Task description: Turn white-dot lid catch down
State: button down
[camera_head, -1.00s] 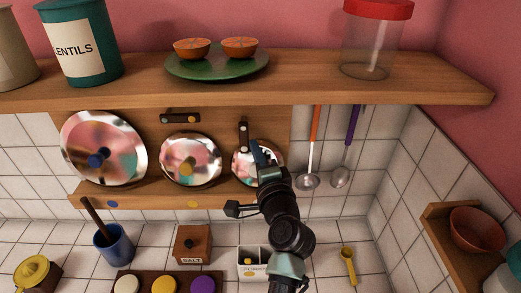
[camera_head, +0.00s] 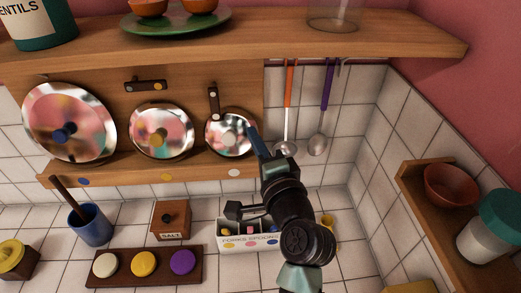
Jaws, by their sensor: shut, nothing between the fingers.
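The white-dot lid (camera_head: 216,142) is the smallest of three shiny lids, with a pale knob, and leans upright against the wooden back panel. A white dot (camera_head: 234,173) marks the ledge below it. Its dark brown catch (camera_head: 213,102) stands vertical, its lower end reaching down over the lid's top rim. My gripper (camera_head: 251,129) is shut and empty, its bluish fingertips near the lid's right edge, to the right of the catch and apart from it. Whether the fingertips touch the lid is unclear.
The yellow-dot lid (camera_head: 160,117) has a horizontal catch (camera_head: 146,86) above it. The blue-dot lid (camera_head: 70,108) leans at far left. A cutlery box (camera_head: 248,241) stands below my arm.

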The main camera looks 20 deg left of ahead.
jog(key=s+d+r+n+t+h, duration=0.3)
jog(key=d+r+n+h, duration=0.75)
jog(key=d+r, duration=0.4)
jog(key=s+r+t, duration=0.5)
jog(key=s+r, duration=0.1)
jog(key=r, duration=0.6)
jog(key=s+r+t, duration=0.5)
jog(key=s+r, duration=0.1)
jog(key=r, duration=0.5)
jog(key=shift+s+d+r+m, duration=0.3)
jog(key=shift+s+r+m, duration=0.05)
jog(key=shift+s+r, duration=0.05)
